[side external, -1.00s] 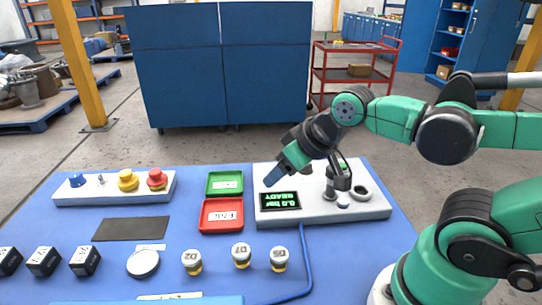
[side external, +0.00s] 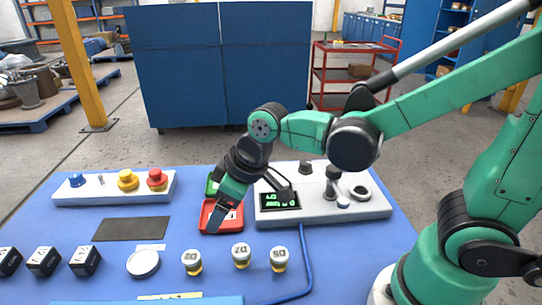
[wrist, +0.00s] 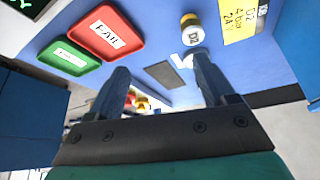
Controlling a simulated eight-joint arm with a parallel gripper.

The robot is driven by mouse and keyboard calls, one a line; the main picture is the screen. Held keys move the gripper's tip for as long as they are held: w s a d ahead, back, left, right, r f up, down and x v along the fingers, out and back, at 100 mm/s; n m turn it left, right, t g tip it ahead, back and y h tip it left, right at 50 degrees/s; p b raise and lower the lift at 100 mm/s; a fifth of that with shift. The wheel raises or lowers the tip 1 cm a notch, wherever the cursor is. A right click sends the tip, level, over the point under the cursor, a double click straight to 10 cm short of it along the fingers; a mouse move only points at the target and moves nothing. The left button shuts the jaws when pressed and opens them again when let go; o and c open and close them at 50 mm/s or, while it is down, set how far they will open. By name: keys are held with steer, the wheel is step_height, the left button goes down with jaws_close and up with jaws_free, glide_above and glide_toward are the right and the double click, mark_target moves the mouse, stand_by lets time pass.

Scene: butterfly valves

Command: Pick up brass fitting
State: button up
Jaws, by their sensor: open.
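Several small grey-topped cylinders with brass-yellow bases stand at the front of the blue bench: a left one (side external: 192,262), a middle one (side external: 241,255) and a right one (side external: 279,259). No other part is plainly a brass fitting, and I cannot tell whether one of these is it. The left one also seems to show at the top of the wrist view (wrist: 191,30), beyond the right finger.
The red tray (side external: 208,222) marked FAIL and the green tray (wrist: 58,57) lie close to my gripper. The grey test panel (side external: 310,210) with display and fixtures is right of it. A dark mat (side external: 130,229), black blocks (side external: 44,262) and a button panel (side external: 100,190) are left.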

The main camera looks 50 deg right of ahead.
mark_target(193, 256)
steer(key=a+f, duration=0.1)
steer(key=a+f+n, duration=0.1)
steer(key=a, duration=0.1)
steer(key=a+f+n+g, duration=0.1)
steer(key=shift+w+a+f+y, duration=0.3)
steer(key=shift+a+f, duration=0.05)
steer(key=shift+x, duration=2.8)
jaws_close()
